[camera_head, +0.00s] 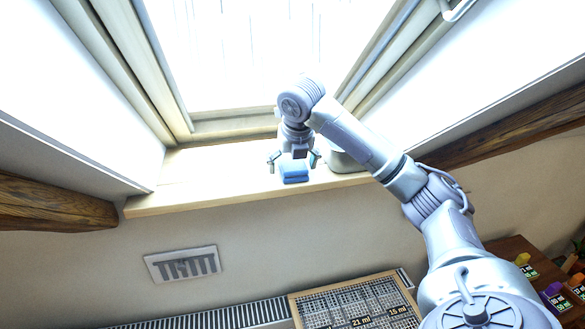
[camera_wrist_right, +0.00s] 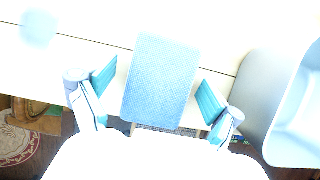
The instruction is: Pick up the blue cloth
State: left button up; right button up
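The blue cloth (camera_head: 294,172) is a folded light-blue rectangle on the pale window sill (camera_head: 200,180). It lies near the sill's front edge. In the right wrist view the cloth (camera_wrist_right: 161,82) sits between the two spread fingers, with a gap on each side. My right gripper (camera_head: 293,162) is open around the cloth, and it also shows in the right wrist view (camera_wrist_right: 157,92). Its fingers do not appear to touch the cloth. My left gripper is not in either view.
A pale container (camera_head: 345,161) stands on the sill just right of the cloth, and also shows in the right wrist view (camera_wrist_right: 296,110). The sill's left part is clear. Wooden beams (camera_head: 55,205) flank the window. A radiator (camera_head: 225,316) and a gridded board (camera_head: 365,303) are below.

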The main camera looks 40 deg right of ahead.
aim_at(293, 163)
jog(key=c, duration=1)
jog(key=shift+o, duration=0.2)
jog(key=shift+r, duration=0.25)
notch_tip(293, 163, up, 4)
jog(key=shift+s+r+b, duration=0.15)
jog(key=shift+r+b, duration=0.1)
jog(key=shift+b, duration=0.9)
notch_tip(293, 163, up, 3)
jog(key=shift+r+p, duration=0.1)
jog(key=shift+p, duration=0.25)
jog(key=s+a, duration=0.4)
jog(key=s, duration=0.4)
jog(key=s+a, duration=0.5)
jog(key=s, duration=0.4)
jog(key=shift+s+a+f, duration=0.15)
jog(key=shift+a+f, duration=0.15)
jog(key=shift+f, duration=0.05)
